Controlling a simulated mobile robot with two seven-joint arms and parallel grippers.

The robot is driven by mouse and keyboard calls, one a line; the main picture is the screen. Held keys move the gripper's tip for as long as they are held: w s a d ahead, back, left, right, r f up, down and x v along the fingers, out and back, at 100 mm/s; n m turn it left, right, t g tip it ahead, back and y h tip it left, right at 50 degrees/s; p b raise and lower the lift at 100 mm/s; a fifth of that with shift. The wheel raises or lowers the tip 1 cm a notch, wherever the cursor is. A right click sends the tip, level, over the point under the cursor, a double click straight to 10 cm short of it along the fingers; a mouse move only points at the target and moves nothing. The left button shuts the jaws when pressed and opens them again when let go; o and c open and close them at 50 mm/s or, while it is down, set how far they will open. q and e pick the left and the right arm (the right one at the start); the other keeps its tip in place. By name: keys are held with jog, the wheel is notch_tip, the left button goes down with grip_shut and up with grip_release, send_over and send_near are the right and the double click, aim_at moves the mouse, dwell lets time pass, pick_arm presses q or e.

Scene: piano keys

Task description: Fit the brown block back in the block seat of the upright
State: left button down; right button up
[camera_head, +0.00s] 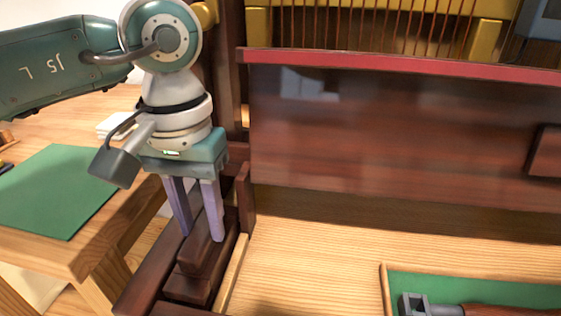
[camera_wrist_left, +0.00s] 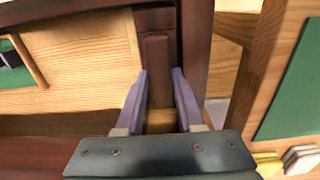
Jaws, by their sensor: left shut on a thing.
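The brown block (camera_head: 196,258) is dark, with a raised narrower top and a wider stepped base. It is at the left end of the upright (camera_head: 400,135), between the dark side rail and a pale wood strip. My left gripper (camera_head: 201,236) points down, its two purple fingers on either side of the block's raised top, shut on it. The left wrist view shows the block (camera_wrist_left: 157,58) between and beyond the fingertips (camera_wrist_left: 159,75). The block seat is mostly hidden under the block and fingers; I cannot tell whether the block is fully down in it. My right gripper is out of view.
A green-lined tray (camera_head: 384,285) with a wood-handled tool (camera_head: 480,311) lies on the pale key bed (camera_head: 310,250). A wooden side table (camera_head: 100,225) with a green mat (camera_head: 55,190) stands at the left. A dark post (camera_head: 246,200) rises close beside the gripper.

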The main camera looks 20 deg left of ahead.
pick_arm(q)
jog(key=shift+f+b, duration=0.1)
jog(key=shift+b, duration=0.35)
dwell(0.7)
jog(key=shift+c, duration=2.2)
grip_release()
notch_tip(320, 180, up, 10)
jog(key=p, duration=0.1)
jog(key=shift+p, duration=0.4)
